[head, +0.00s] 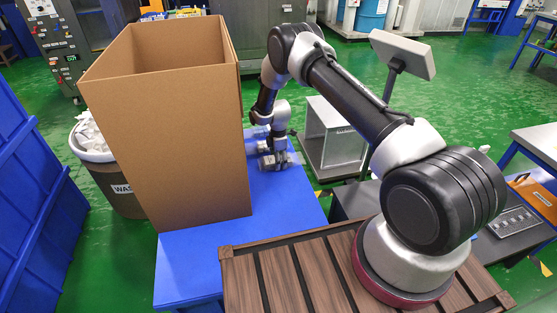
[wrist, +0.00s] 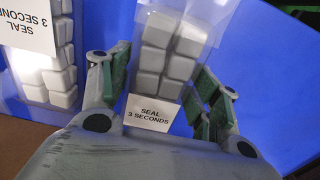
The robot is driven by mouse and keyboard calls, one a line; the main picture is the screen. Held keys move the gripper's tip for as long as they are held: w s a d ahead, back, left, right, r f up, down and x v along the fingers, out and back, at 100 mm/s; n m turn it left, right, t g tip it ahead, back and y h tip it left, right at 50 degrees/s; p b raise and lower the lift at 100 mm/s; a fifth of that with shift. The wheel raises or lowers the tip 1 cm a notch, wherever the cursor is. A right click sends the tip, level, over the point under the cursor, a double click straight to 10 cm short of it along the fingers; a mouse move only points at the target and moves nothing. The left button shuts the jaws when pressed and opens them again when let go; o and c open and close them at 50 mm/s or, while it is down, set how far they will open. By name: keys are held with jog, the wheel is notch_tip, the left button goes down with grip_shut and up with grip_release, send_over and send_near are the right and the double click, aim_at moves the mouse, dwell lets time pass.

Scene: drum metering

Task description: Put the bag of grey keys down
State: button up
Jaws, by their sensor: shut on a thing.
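A clear bag of grey keys (wrist: 172,42) with a white label reading "SEAL 3 SECONDS" lies between the fingers of my gripper (wrist: 162,88) in the wrist view. My gripper is shut on this bag. In the head view my gripper (head: 274,161) is low over the blue table (head: 286,195), just right of the tall cardboard box. The bag is small and partly hidden there; I cannot tell whether it touches the table. A second bag of grey keys (wrist: 62,75) with the same label lies at the left of the wrist view.
The tall open cardboard box (head: 190,130) stands on the table's left part. A waste bin (head: 117,185) is behind it at left. A grey open-fronted cabinet (head: 335,140) and a display on a post (head: 402,55) stand to the right. The table's front part is bare.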

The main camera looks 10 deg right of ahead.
jog(key=o, duration=1.3)
jog(key=shift+c, duration=0.2)
jog(key=s+d+r+m+t, duration=0.1)
jog(key=d+r+m, duration=0.1)
jog(key=r, duration=1.2)
jog(key=s+d+r+m, duration=0.1)
jog(key=r, duration=1.3)
jog(key=s+d+r+m+t, duration=0.1)
jog(key=s+d+r+m, duration=0.2)
jog(key=s+r, duration=0.45)
jog(key=s+d+r+m, duration=0.2)
jog(key=s+r, duration=0.2)
jog(key=r, duration=0.6)
jog(key=s+d+r+m+t, duration=0.1)
jog(key=s+d+r+m, duration=0.2)
jog(key=s, duration=0.5)
jog(key=s+d+r+m, duration=0.1)
jog(key=s+r+m, duration=0.1)
jog(key=s+r, duration=0.5)
jog(key=s+d+f+m+t, duration=0.1)
jog(key=s+m, duration=0.4)
jog(key=s, duration=1)
jog(key=shift+s+d+f, duration=0.3)
jog(key=shift+d+f, duration=0.25)
jog(key=shift+d, duration=0.1)
